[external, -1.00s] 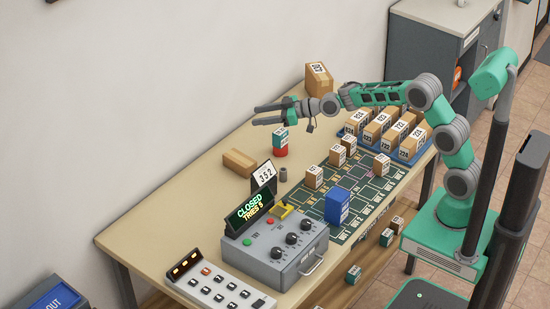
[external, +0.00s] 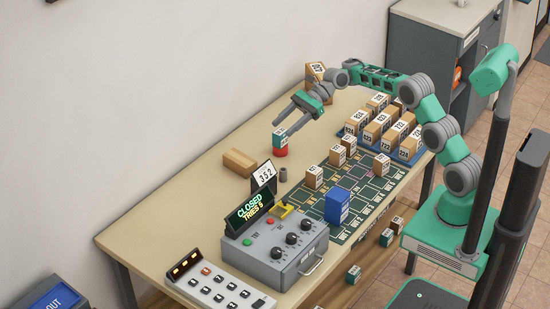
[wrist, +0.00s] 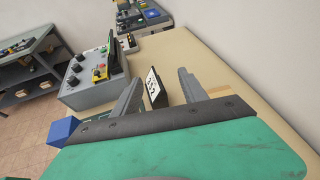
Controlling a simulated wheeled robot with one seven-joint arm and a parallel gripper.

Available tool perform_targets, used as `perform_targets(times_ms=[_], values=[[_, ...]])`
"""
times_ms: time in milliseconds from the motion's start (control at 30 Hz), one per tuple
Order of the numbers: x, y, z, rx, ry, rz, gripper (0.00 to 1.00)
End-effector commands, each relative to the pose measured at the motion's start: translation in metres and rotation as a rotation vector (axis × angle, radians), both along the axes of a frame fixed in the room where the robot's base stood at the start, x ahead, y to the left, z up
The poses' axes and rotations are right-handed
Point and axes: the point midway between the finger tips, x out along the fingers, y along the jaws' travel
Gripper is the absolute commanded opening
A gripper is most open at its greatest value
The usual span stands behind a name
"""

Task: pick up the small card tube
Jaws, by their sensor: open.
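A small grey-brown upright tube (external: 283,174), which looks like the card tube, stands on the table just right of the number card (external: 264,177) in the external view. My gripper (external: 282,130) is open and empty. It is above the table, beyond the tube, with its fingers pointing down and left. It appears close over a red can with a green-and-white box on top (external: 280,144); whether they touch I cannot tell. In the wrist view the number card (wrist: 153,88) shows between my open fingers (wrist: 160,82). I cannot make out the tube there.
A grey control box (external: 275,250) with a "CLOSED" display and a keypad (external: 220,290) stand at the near end. A brown block (external: 239,161) lies left of the can. A blue box (external: 337,205) and several cartons stand on the green mat. A blue tray (external: 388,147) holds cartons.

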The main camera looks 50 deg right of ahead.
Motion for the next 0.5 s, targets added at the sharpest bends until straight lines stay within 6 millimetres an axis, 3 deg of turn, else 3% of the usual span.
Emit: perform_targets(times_ms=[67,300,400,500], values=[[-0.005,-0.003,-0.004,0.01,0.075,-0.01,0.51],[-0.004,-0.002,-0.027,0.011,0.067,-0.006,0.51],[-0.005,-0.002,-0.078,0.014,0.078,-0.007,0.51],[-0.004,-0.002,-0.106,0.013,0.071,-0.007,0.51]])
